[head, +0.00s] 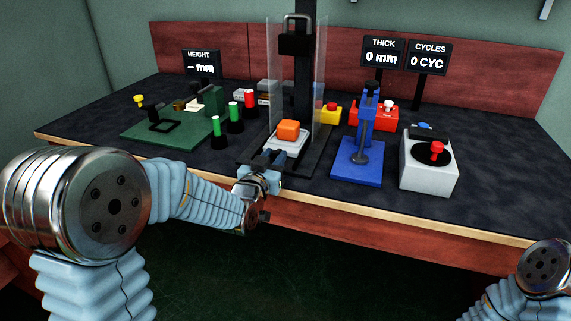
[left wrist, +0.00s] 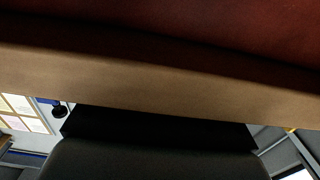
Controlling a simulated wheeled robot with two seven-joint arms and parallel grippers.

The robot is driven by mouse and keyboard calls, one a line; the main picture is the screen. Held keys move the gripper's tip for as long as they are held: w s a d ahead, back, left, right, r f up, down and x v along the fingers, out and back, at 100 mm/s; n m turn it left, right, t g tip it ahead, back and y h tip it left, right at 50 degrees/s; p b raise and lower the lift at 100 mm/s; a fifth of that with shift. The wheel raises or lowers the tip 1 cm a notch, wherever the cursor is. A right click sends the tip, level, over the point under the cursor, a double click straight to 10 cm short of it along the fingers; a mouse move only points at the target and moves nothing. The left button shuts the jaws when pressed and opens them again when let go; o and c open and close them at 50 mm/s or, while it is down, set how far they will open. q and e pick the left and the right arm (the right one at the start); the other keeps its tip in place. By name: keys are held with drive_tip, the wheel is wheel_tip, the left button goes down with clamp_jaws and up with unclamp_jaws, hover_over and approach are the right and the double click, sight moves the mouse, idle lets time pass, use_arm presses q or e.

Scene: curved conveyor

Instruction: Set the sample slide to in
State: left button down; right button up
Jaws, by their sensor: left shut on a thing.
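The sample slide (head: 282,146) is a pale plate at the foot of the black press (head: 303,75), with an orange block (head: 289,130) on it. The slide lies low between clear side panels, towards the table's front edge. My left gripper (head: 265,164) is at the front of the slide, just over the table edge, shut on the slide's front end. The fingers and the gripped part are small and partly hidden. The left wrist view shows mostly the table edge and a dark shape, with no clear grip. My right gripper is not in view.
Left of the press stand green and red capped posts (head: 234,111) and a green plate fixture (head: 150,133). To the right are a blue press (head: 357,172), a red box (head: 388,118) and a white box with a red knob (head: 428,175). The table's right side is clear.

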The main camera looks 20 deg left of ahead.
use_arm(q)
drive_tip(key=c, duration=0.9)
unclamp_jaws()
drive_tip(key=s+b, duration=0.3)
drive_tip(key=s, duration=0.4)
drive_tip(key=s+b, duration=0.4)
drive_tip(key=s, duration=0.2)
drive_tip(key=shift+s+a, duration=0.2)
drive_tip(key=shift+s, duration=0.2)
